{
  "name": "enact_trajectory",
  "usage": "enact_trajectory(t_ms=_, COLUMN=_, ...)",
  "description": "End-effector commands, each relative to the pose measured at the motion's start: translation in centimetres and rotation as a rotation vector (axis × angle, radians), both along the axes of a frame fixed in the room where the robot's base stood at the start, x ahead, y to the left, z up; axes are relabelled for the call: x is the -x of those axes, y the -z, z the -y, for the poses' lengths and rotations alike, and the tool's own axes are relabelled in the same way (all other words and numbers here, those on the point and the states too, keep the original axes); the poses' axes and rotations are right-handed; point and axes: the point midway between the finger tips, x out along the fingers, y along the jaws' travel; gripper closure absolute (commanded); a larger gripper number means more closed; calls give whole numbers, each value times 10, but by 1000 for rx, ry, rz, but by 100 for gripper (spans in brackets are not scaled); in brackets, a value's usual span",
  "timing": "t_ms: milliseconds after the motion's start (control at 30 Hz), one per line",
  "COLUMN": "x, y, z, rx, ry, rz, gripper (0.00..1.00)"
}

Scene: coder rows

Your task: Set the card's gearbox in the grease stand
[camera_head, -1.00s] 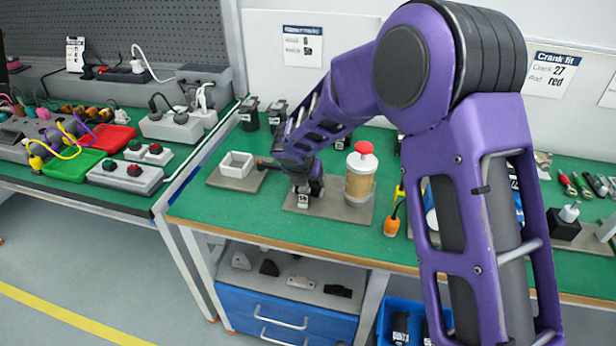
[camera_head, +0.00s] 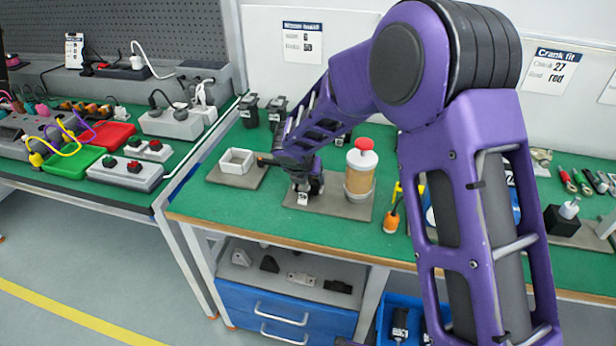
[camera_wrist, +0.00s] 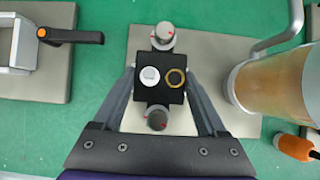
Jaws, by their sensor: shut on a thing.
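My gripper (camera_head: 304,186) is shut on a black gearbox (camera_wrist: 161,92) with a white disc and a brass ring on top and grey knobs at two ends. In the wrist view the fingers flank its left and right sides. The gearbox is over the left part of the grease stand's grey plate (camera_head: 340,205); whether it rests on the plate or hangs just above it I cannot tell. A pale label shows on it in the head view (camera_head: 303,199). The amber grease pot with a red knob (camera_head: 361,170) stands on the plate's right. A wall card (camera_head: 303,43) has text too small to read surely.
A grey plate with a white square box (camera_head: 237,161) and an orange-tipped black handle lies left of the stand. Two black units (camera_head: 249,111) stand behind. An orange-handled tool (camera_head: 391,220) lies close to the right. Bare green bench shows in front of the stand.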

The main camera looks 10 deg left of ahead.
Motion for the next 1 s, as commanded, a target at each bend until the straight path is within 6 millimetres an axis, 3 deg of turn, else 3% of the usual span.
enact_trajectory(t_ms=233, x=0, y=1, z=0, rx=-1, ry=-1, rz=1, gripper=88)
enact_trajectory(t_ms=267, x=0, y=1, z=0, rx=-1, ry=-1, rz=0, gripper=23)
enact_trajectory(t_ms=400, x=1, y=3, z=0, rx=0, ry=0, rz=-2, gripper=0)
enact_trajectory(t_ms=667, x=11, y=-17, z=0, rx=-1, ry=-1, rz=0, gripper=0)
enact_trajectory(t_ms=1000, x=54, y=-88, z=0, rx=-1, ry=0, rz=4, gripper=0)
